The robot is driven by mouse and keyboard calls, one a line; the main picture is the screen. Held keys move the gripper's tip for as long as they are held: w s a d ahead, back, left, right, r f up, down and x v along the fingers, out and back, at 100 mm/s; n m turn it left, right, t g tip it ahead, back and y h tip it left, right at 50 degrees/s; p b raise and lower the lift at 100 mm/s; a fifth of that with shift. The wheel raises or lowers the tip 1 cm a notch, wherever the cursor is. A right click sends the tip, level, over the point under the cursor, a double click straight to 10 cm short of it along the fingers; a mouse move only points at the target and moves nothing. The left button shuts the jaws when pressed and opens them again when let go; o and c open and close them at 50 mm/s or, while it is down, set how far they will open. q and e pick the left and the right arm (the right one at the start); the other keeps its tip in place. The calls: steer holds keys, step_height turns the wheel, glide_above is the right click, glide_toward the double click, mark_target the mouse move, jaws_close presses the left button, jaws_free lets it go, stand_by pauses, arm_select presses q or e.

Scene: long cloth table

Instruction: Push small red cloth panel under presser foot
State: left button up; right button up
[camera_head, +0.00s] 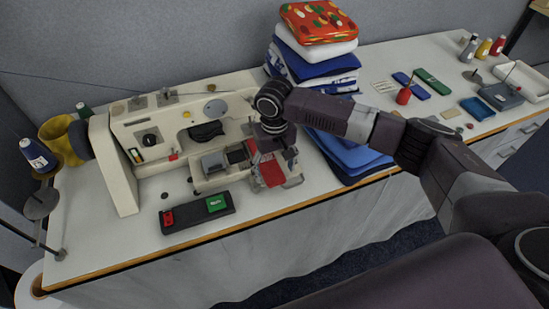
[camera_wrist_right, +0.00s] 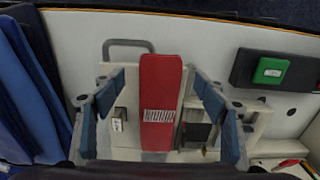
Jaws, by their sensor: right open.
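The small red cloth panel (camera_wrist_right: 160,95) lies flat and lengthwise on a pale plate, with a white barcode label on it. In the head view the red panel (camera_head: 270,171) shows partly beneath my right gripper. My right gripper (camera_head: 277,180) points down over the front right part of the cream sewing machine (camera_head: 125,150). In the right wrist view its open fingers (camera_wrist_right: 157,80) stand on either side of the panel, with gaps between. I cannot clearly make out the presser foot. My left gripper is not in view.
A black switch box (camera_head: 197,212) with a red and a green button lies in front of the machine. A stack of folded blue and white cloth (camera_head: 315,60) stands close behind and right of my right gripper. Tools and bottles lie at the table's far right.

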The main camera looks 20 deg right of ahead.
steer(key=shift+f, duration=1)
steer(key=c, duration=1.3)
